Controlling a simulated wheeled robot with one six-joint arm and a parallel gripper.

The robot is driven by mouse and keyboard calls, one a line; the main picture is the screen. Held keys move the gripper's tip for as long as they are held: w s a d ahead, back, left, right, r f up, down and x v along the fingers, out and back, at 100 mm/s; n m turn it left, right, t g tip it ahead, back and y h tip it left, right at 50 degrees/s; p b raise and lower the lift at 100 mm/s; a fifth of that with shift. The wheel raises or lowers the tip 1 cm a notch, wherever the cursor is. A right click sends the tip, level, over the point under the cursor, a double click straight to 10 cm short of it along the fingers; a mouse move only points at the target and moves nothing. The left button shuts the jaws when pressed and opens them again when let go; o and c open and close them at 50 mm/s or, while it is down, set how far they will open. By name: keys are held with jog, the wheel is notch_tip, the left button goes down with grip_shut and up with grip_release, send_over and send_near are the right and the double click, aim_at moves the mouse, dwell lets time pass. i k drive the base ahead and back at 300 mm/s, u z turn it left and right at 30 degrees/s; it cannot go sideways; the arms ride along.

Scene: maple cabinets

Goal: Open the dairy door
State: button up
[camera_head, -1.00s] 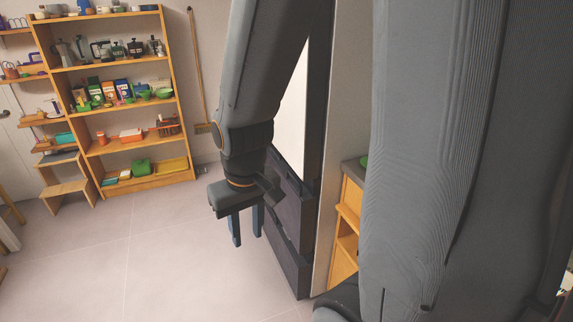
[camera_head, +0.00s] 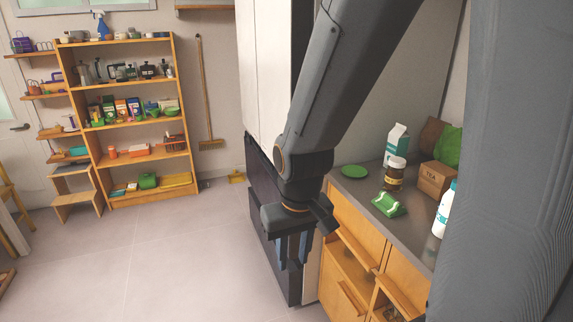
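No door with a readable dairy label shows, so I cannot tell which one is the dairy door. A tall unit with white upper panels (camera_head: 264,75) and dark lower fronts (camera_head: 262,185) stands behind my gripper. Wooden cabinet fronts (camera_head: 343,300) run below the grey counter, at the right. My gripper (camera_head: 291,258) points down in front of the dark fronts, its two fingers apart with nothing seen between them. I cannot tell whether it touches a front. My arm hides part of the tall unit.
The counter (camera_head: 365,187) holds a milk carton (camera_head: 397,143), a jar (camera_head: 394,174), a tea box (camera_head: 435,179), a white bottle (camera_head: 446,210) and a green plate (camera_head: 354,171). A wooden shelf (camera_head: 127,135) and step stool (camera_head: 75,190) stand at the back left. The floor (camera_head: 170,265) between is clear.

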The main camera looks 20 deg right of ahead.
aim_at(282, 26)
jog(key=i, duration=1)
